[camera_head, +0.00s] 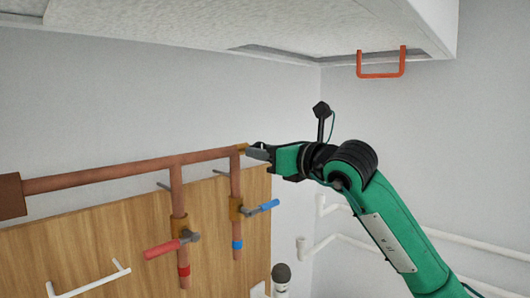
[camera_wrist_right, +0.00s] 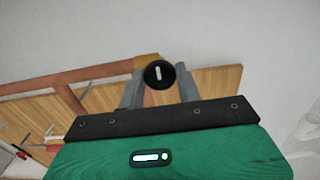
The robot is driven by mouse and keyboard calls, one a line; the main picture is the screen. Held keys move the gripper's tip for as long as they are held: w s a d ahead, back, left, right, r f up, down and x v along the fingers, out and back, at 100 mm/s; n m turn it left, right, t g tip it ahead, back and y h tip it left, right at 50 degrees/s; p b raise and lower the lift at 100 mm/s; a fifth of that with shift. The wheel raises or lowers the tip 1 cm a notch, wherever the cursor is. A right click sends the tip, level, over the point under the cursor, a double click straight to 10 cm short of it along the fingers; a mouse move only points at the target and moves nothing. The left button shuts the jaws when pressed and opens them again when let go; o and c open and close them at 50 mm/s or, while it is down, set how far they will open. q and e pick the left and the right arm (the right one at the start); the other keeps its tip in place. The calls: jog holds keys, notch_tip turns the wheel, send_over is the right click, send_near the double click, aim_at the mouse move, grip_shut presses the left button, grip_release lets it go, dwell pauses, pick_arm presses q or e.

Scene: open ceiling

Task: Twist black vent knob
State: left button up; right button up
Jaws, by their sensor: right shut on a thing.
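The black vent knob (camera_wrist_right: 159,74) shows in the right wrist view as a round black disc with a white, nearly upright mark. It sits at the brass end of the copper pipe (camera_head: 130,168). My right gripper (camera_wrist_right: 160,90) is shut on the knob, one grey finger on each side of it. In the head view my right gripper (camera_head: 262,153) is at the pipe's right end and mostly hides the knob. My left gripper is not in view.
Below the pipe, a red-handled valve (camera_head: 163,249) and a blue-handled valve (camera_head: 262,208) stick out from the wooden panel (camera_head: 100,225). White pipes (camera_head: 330,240) run along the wall at the right. A white ceiling unit with an orange handle (camera_head: 380,75) hangs above.

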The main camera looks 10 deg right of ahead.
jog(key=n+b, duration=1.4)
jog(key=n, duration=1.5)
jog(key=shift+f+b, duration=0.1)
jog(key=shift+b, duration=0.3)
jog(key=shift+a+n, duration=0.1)
jog(key=shift+n, duration=0.4)
jog(key=o, duration=1)
